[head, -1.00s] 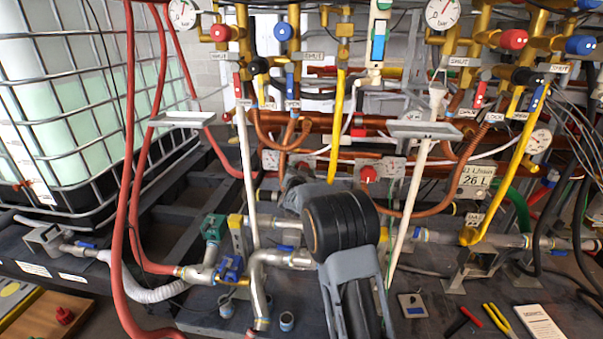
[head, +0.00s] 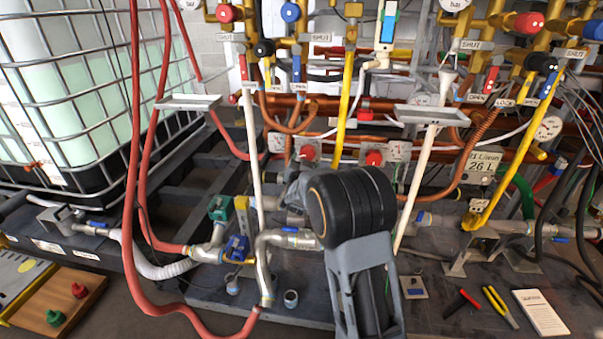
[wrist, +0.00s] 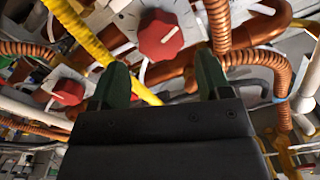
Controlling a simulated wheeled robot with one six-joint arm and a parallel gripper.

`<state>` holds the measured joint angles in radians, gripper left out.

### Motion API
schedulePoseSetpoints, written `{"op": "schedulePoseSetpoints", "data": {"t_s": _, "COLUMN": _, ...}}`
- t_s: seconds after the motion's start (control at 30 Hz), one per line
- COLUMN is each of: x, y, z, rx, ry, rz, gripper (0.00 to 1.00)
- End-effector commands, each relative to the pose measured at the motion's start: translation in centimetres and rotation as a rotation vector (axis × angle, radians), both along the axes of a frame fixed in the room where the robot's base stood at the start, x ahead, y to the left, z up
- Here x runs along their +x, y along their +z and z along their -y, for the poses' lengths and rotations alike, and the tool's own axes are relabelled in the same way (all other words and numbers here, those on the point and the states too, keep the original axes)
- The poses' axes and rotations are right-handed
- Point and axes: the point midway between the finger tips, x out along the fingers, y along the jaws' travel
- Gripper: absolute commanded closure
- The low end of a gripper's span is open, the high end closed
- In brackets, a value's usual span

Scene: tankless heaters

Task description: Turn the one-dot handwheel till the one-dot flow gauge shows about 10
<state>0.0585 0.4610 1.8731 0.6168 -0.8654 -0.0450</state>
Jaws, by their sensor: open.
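Two red knobs on pale scale plates sit side by side at mid-height in the head view: a left red knob (head: 307,152) and a right red knob (head: 374,157). In the wrist view one red knob (wrist: 160,36) is just beyond my fingertips, and another (wrist: 68,92) is lower left. I cannot make out dots on either, so I cannot tell which is the one-dot handwheel. My gripper (wrist: 160,82) is open and empty, its dark green fingers apart. In the head view my forearm hides most of it. I cannot identify the one-dot flow gauge.
A L/min display (head: 480,165) reads 26 at right. A yellow hose (wrist: 90,40) and corrugated copper pipes (wrist: 218,28) run close to my fingers. Pliers (head: 500,306) lie on the bench.

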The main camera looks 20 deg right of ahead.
Motion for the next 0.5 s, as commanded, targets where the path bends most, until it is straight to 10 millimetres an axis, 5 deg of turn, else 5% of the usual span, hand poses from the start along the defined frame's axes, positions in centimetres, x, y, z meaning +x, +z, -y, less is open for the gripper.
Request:
{"op": "schedulePoseSetpoints", "data": {"t_s": 0.2, "x": -3.6, "y": 0.2, "z": -2.1, "rx": 0.000, "ry": 0.003, "rz": 0.000, "gripper": 0.29}}
{"op": "schedulePoseSetpoints", "data": {"t_s": 0.5, "x": -6.1, "y": 0.0, "z": -3.5, "rx": 0.000, "ry": 0.001, "rz": 0.000, "gripper": 0.29}}
